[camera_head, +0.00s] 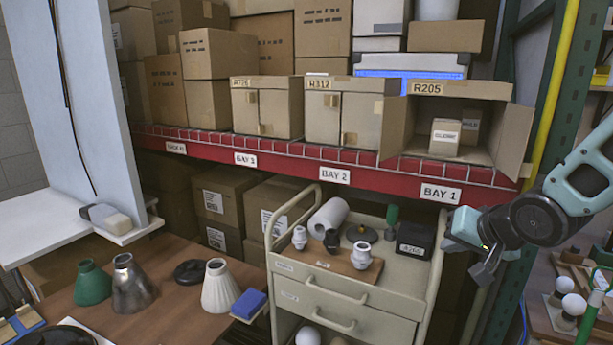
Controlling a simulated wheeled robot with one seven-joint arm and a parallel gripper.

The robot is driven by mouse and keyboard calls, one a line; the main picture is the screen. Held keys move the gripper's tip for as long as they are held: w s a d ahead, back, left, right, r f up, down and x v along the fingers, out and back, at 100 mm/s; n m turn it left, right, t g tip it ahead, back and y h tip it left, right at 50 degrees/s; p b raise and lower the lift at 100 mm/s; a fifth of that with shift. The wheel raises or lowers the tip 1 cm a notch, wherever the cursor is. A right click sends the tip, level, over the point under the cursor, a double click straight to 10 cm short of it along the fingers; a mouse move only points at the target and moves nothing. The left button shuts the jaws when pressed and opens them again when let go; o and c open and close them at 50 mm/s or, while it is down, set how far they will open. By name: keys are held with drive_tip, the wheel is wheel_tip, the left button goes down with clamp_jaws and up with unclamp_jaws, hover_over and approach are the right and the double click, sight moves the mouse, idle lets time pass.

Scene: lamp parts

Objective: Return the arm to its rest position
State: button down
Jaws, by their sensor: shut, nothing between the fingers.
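My arm comes in from the right edge, and my gripper (485,274) points down and left, just right of the drawer cart (405,295). Its fingers are shut and hold nothing. It hangs in front of the shelf's right end, below the red beam, and appears clear of the cart. How near it is to the cart in depth I cannot tell.
The open carton R205 (510,140) sits above my gripper on the red-edged shelf (295,150). Lamp sockets (361,255) and a black box (415,238) stand on the cart. Shades (219,287) stand on the wooden table (180,325). Bulbs (573,304) stand at right.

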drive_tip(key=s+a+f+n+g+b, duration=0.1)
drive_tip(key=s+a+n+g, duration=0.3)
drive_tip(key=s, duration=0.9)
drive_tip(key=s+a+f+n+g+b, duration=0.1)
drive_tip(key=s+a+f+n+g, duration=0.2)
drive_tip(key=s+a+n, duration=0.5)
drive_tip(key=s+a+g, duration=0.1)
drive_tip(key=s+a, duration=0.3)
drive_tip(key=s, duration=0.1)
drive_tip(key=shift+a+f+n+g+h, duration=0.2)
drive_tip(key=shift+a+n+g+h, duration=0.1)
drive_tip(key=shift+a+g+h, duration=0.1)
